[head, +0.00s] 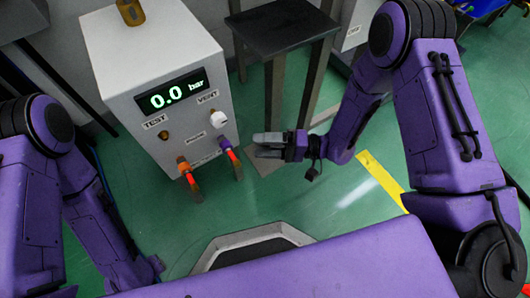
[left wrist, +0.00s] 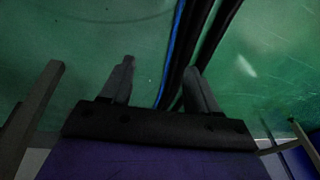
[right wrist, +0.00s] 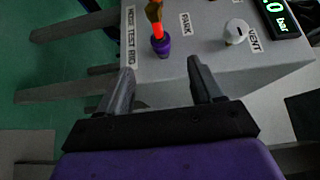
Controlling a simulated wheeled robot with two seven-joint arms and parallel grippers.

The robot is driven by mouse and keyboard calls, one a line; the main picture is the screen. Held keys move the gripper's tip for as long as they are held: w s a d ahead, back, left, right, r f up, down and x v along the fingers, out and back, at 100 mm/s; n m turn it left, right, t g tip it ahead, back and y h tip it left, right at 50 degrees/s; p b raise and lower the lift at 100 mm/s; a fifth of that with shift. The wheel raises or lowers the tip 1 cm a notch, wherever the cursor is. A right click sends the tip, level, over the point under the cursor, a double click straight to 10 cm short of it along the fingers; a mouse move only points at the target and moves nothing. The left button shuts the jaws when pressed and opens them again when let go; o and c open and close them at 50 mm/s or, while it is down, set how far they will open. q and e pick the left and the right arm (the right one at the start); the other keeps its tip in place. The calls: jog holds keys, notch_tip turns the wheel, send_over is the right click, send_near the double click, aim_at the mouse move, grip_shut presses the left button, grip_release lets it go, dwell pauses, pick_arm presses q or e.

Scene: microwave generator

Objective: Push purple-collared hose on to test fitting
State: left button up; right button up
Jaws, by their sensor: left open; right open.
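The purple-collared hose (head: 227,148) sits on the front of the grey test box (head: 150,65). In the right wrist view its purple collar (right wrist: 161,46) is seated at the box face, with a red band and brass-coloured end beyond. The test fitting (head: 163,135) is a small brass stub below the TEST label; the right wrist view does not show it. My right gripper (head: 258,146) is open and empty, just right of the hose. The collar lies ahead between its fingertips (right wrist: 162,75), apart from them. My left gripper (left wrist: 155,75) is open and empty over the green floor.
An orange-collared hose (head: 185,170) hangs left of the purple one. A white VENT knob (head: 220,118) sits above them, and the display (head: 170,91) reads 0.0 bar. A black-topped stand (head: 282,28) is behind my right gripper. Open floor lies in front of the box.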

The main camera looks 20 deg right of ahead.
aim_at(227, 145)
pick_arm(q)
jog(key=shift+s, duration=0.15)
pick_arm(e)
jog(key=shift+s+x, duration=0.1)
jog(key=shift+x, duration=2.3)
jog(key=shift+s+x, duration=0.15)
jog(key=shift+x, duration=2.25)
jog(key=shift+a, duration=0.1)
